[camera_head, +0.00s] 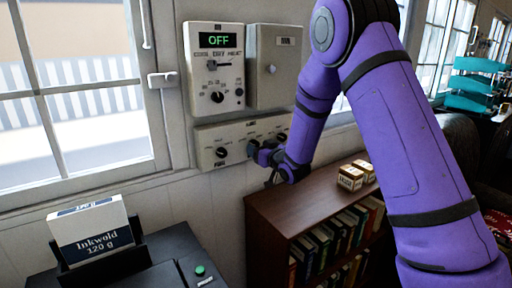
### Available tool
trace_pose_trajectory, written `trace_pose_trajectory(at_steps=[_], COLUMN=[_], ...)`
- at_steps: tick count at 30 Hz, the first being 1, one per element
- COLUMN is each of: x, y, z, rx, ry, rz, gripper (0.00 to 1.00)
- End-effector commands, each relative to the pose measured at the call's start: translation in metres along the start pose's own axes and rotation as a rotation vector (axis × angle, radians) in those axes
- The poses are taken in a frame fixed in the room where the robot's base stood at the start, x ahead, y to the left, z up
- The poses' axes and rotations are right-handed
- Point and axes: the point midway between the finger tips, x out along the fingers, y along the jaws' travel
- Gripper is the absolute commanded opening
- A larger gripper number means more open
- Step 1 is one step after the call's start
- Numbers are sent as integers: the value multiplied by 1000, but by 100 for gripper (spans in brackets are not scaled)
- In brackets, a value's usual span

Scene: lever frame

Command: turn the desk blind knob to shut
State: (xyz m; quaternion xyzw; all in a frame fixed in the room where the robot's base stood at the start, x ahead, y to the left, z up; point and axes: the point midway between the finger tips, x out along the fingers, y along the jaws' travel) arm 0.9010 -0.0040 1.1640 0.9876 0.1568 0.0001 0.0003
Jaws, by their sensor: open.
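A pale control panel (236,134) is fixed low on the wall and carries several dark knobs. One knob (222,153) is at its left end and another (282,137) near its right end. The labels are too small to read, so I cannot tell which one is the desk blind knob. My gripper (257,151) is open at the panel's lower middle, close to a middle knob that it partly hides. I cannot tell whether the fingers touch that knob or are around it.
Above are a thermostat box (214,67) reading OFF and a plain grey box (275,66). A window (70,95) with a latch is at left. Below stand a printer (160,270) with an Inkwold paper pack (92,232) and a bookshelf (300,205) bearing small boxes (350,178).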

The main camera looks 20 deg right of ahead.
Motion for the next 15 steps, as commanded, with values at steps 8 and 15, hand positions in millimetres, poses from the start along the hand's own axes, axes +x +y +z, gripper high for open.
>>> trace_pose_trajectory(at_steps=[8, 15], x=[21, 22], y=[0, 0], z=[0, 0], rx=[1, 1], ry=[0, 0], rz=[0, 0], gripper=[61, 61])
